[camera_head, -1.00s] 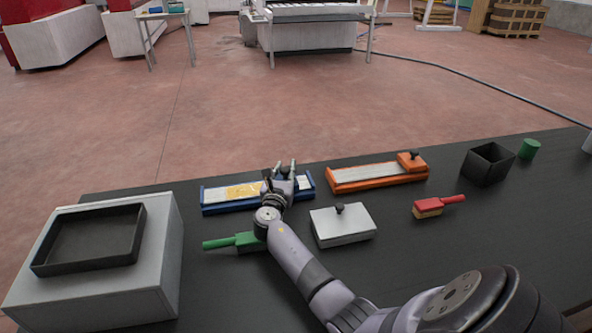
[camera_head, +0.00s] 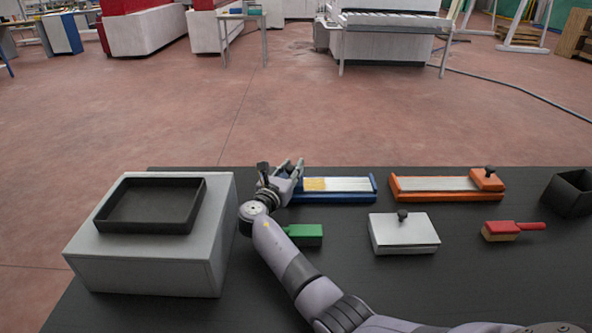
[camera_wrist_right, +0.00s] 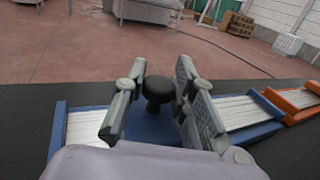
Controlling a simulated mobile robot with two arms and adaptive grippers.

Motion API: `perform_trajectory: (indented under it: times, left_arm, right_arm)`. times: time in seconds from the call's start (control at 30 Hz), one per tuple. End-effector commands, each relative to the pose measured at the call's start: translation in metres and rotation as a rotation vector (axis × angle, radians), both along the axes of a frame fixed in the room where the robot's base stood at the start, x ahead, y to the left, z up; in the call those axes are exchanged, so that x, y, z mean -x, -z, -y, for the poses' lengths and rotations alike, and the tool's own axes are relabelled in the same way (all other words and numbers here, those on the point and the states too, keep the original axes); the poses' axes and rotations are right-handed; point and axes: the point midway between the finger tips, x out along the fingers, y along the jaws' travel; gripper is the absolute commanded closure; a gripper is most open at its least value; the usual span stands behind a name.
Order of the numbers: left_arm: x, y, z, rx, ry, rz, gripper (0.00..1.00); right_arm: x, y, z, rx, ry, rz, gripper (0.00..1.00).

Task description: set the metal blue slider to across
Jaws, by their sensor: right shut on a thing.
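The blue slider (camera_head: 340,197) is a long blue frame with a pale metal track and a yellow patch, lying on the black table. In the head view my right gripper (camera_head: 288,168) is over its left part and hides that end and the sliding block. In the wrist view the blue block (camera_wrist_right: 150,125) carries a black knob (camera_wrist_right: 158,88) between the fingers of my right gripper (camera_wrist_right: 160,98), which is shut on the knob. Metal track shows on both sides of the block there. My left gripper is not in view.
An orange slider (camera_head: 430,184) lies to the right. Nearer are a silver box with a knob (camera_head: 405,235), a green-headed brush (camera_head: 306,235) beside my arm and a red brush (camera_head: 502,230). A grey box (camera_head: 150,265) bearing a black tray (camera_head: 150,228) stands left.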

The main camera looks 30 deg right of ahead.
Motion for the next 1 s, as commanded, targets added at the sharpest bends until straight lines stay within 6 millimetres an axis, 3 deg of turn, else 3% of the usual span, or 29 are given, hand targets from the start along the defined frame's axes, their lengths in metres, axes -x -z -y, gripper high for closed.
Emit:
perform_trajectory:
  times: [0.13, 0.17, 0.43, 0.77, 1.0]
  left_arm:
    - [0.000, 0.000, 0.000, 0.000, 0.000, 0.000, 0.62]
    - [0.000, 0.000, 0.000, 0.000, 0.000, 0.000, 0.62]
    - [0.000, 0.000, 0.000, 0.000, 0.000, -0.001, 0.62]
    - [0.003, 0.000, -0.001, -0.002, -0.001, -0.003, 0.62]
    - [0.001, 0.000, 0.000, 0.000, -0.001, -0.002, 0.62]
  right_arm:
    - [0.000, 0.002, 0.000, -0.001, -0.001, -0.003, 1.00]
    - [0.000, 0.002, 0.000, -0.001, -0.001, -0.003, 0.75]
    - [0.000, 0.001, 0.000, -0.001, 0.000, -0.002, 0.57]
    - [0.000, -0.002, 0.001, -0.001, 0.000, 0.000, 0.56]
    - [0.000, -0.037, 0.000, -0.002, 0.001, 0.006, 0.56]
